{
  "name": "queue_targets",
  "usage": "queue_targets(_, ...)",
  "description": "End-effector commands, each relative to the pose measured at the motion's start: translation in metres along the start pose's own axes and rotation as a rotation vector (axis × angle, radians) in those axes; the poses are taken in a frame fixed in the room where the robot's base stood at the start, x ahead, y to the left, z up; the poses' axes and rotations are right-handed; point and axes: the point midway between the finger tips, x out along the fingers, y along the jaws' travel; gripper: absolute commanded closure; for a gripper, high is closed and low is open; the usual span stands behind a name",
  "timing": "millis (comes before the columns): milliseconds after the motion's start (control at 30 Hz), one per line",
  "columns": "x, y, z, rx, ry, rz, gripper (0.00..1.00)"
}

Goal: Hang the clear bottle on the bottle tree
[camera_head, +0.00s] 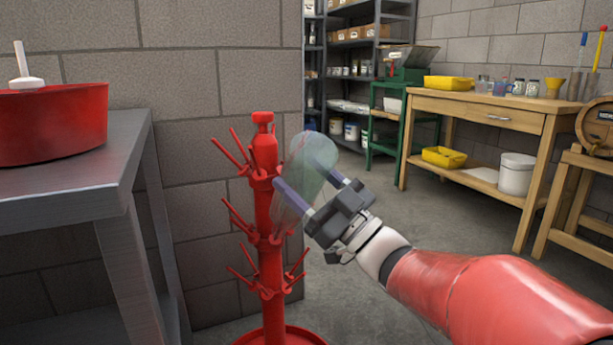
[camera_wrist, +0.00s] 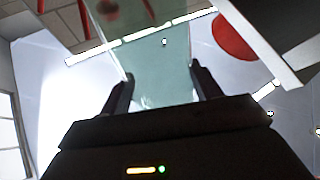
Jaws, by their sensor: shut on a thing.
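The clear bottle (camera_head: 312,154) is pale green and see-through in the head view. It is tilted, with its rounded bottom up and its narrower end down to the left. My gripper (camera_head: 304,182) is shut on it, one finger on each side. The wrist view shows the bottle (camera_wrist: 160,62) between the fingers of my gripper (camera_wrist: 163,84). The red bottle tree (camera_head: 264,212) stands upright just left of the bottle, with tiers of angled pegs and no bottles visible on it. I cannot tell whether the bottle's neck touches or covers a peg.
A grey metal table (camera_head: 125,138) with a red tub (camera_head: 55,125) stands at left. A block wall (camera_head: 190,190) is behind the tree. A wooden workbench (camera_head: 470,108), green step stand (camera_head: 405,125) and small barrel (camera_head: 598,125) are at right. Open floor lies between.

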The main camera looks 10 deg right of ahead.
Motion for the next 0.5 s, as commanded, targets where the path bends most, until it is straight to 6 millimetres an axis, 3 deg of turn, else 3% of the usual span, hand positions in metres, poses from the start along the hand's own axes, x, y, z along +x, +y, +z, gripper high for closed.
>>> queue_targets(500, 0.001, 0.0, 0.019, -0.001, 0.003, 0.0, 0.68)
